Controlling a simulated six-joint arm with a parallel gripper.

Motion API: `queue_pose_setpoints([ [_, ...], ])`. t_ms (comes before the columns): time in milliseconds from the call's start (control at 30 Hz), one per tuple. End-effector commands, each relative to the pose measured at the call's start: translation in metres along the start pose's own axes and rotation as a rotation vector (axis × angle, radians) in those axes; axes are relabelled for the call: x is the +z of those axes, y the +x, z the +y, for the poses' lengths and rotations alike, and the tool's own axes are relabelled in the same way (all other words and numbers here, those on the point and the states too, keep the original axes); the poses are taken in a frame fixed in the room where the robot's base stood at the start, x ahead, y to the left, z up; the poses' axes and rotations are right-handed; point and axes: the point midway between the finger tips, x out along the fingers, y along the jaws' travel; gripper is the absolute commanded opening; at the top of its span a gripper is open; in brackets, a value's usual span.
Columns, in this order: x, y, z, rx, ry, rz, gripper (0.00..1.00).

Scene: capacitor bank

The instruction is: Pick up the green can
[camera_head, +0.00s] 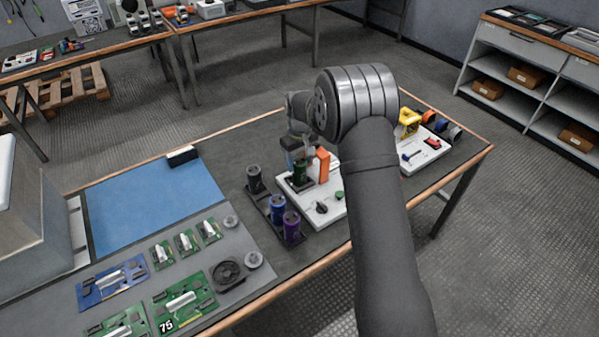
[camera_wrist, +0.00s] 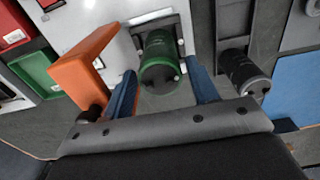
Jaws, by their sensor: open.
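The green can (camera_wrist: 160,60) stands between the two blue fingers of my gripper (camera_wrist: 164,95) in the wrist view, with a gap on each side. In the head view the green can (camera_head: 300,174) is on the white board (camera_head: 333,207), partly hidden by my gripper (camera_head: 301,160). The jaws are open and I see no contact with the can. An orange block (camera_wrist: 80,70) stands close beside the left finger in the wrist view; it also shows in the head view (camera_head: 322,164).
A dark rack holds a black can (camera_head: 254,178), a blue can (camera_head: 278,207) and a purple can (camera_head: 291,225), left of the board. The black can (camera_wrist: 245,72) is near the right finger. A blue mat (camera_head: 150,195) lies further left, mostly clear.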

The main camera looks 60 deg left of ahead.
Motion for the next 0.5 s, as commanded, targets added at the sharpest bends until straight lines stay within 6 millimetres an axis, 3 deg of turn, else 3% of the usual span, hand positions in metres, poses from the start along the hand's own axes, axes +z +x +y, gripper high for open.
queue_pose_setpoints([
  [67,-0.0001,-0.0003,0.0001,0.000,0.000,0.000,0.54],
  [333,-0.0001,-0.0006,0.0001,0.000,0.000,0.000,0.01],
  [500,-0.0004,-0.0011,0.0002,0.000,0.000,0.001,0.00],
])
